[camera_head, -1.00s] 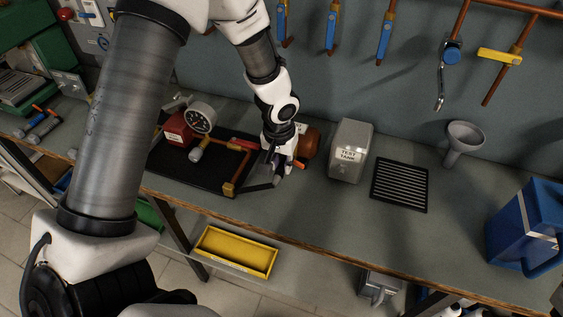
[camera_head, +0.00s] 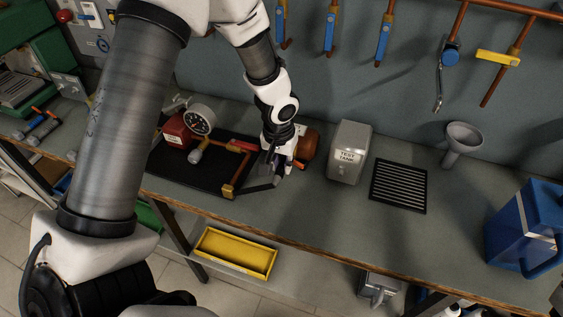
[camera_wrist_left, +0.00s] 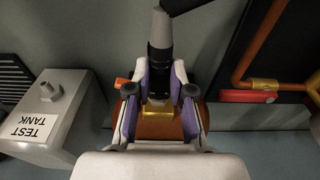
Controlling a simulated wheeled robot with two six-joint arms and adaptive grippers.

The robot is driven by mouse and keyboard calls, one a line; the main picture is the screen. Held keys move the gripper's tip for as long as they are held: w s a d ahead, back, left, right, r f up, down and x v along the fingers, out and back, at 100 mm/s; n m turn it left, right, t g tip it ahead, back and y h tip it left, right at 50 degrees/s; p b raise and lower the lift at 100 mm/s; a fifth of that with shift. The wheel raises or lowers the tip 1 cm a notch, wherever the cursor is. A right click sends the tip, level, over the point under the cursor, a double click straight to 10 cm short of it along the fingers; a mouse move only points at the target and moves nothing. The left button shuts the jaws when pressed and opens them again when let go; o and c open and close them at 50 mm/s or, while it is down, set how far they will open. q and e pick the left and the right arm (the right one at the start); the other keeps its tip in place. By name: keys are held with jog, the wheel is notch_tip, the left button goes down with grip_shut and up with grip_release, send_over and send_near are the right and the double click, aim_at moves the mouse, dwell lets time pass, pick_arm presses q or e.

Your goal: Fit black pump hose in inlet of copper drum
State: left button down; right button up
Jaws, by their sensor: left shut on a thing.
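My left gripper (camera_head: 281,158) reaches down beside the copper drum (camera_head: 310,143). It also shows in the left wrist view (camera_wrist_left: 160,84), its purple-padded fingers shut on the black pump hose (camera_wrist_left: 160,48). The hose end sits between the fingers, in line with a brass inlet (camera_wrist_left: 166,97) on the copper drum (camera_wrist_left: 160,124). The end is at or very near the inlet; I cannot tell whether it is inside. In the head view the hose (camera_head: 264,184) bends down toward the front of the black tray. My right gripper is not in view.
A pressure gauge (camera_head: 201,119), a red box (camera_head: 176,132) and copper piping (camera_head: 234,176) stand on the black tray (camera_head: 190,174). The grey test tank (camera_head: 350,150) stands close right of the drum. A black grate (camera_head: 399,186) and a funnel (camera_head: 462,140) are further right.

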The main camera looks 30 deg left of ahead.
pick_arm(q)
jog(key=shift+s, duration=0.1)
jog(key=c, duration=0.9)
grip_release()
jog(key=shift+c, duration=0.2)
jog(key=shift+s+d+r+p, duration=0.1)
jog(key=shift+s+r+p, duration=0.05)
jog(key=shift+r+p, duration=0.95)
jog(key=shift+s+r+p, duration=0.1)
jog(key=shift+r+p, duration=0.55)
jog(key=shift+r, duration=0.8)
notch_tip(320, 180, up, 12)
jog(key=s, duration=0.1)
jog(key=shift+s, duration=0.2)
